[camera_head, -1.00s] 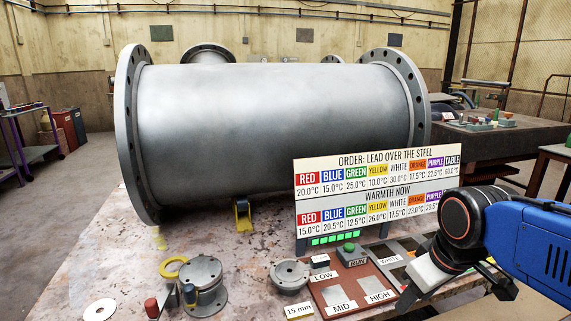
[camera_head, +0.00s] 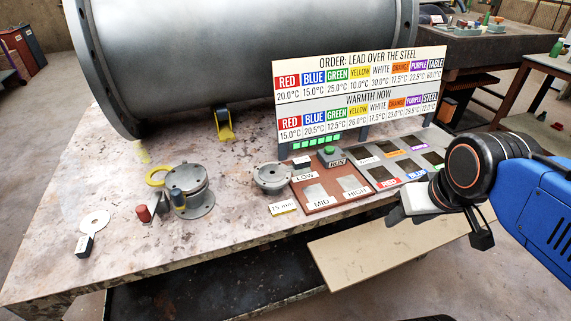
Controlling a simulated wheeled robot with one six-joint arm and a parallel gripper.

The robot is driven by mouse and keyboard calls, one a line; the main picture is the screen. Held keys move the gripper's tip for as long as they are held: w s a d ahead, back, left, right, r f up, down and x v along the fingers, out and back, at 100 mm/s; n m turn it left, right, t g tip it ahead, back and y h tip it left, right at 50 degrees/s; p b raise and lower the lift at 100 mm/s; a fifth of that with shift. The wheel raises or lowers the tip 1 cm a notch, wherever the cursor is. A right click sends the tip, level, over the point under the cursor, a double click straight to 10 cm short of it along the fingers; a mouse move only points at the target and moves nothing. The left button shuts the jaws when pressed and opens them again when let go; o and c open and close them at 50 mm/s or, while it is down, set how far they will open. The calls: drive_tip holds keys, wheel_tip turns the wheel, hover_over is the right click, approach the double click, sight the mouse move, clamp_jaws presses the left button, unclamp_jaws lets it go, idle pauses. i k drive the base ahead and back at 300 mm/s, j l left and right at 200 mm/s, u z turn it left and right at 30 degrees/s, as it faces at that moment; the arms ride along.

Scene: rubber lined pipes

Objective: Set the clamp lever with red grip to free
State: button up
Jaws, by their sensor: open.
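The red grip (camera_head: 144,213) is a small red cylinder at the front left of the table, beside a small grey plate. It stands just left of a grey flanged pipe stub (camera_head: 199,203). I cannot tell from this view which position the red-grip lever is in. My gripper (camera_head: 440,226) is open and empty at the right, in front of the table's colour-labelled panel. It is far to the right of the red grip and apart from it.
A large grey flanged pipe (camera_head: 240,50) lies across the table (camera_head: 95,190). A sign board (camera_head: 360,105) stands at centre right. A brown panel (camera_head: 335,190) with LOW, MID and HIGH plates and a round grey flange (camera_head: 272,180) lie between stub and gripper. A beige shelf (camera_head: 390,250) juts out in front.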

sight(145, 215)
drive_tip(key=u, duration=1.45)
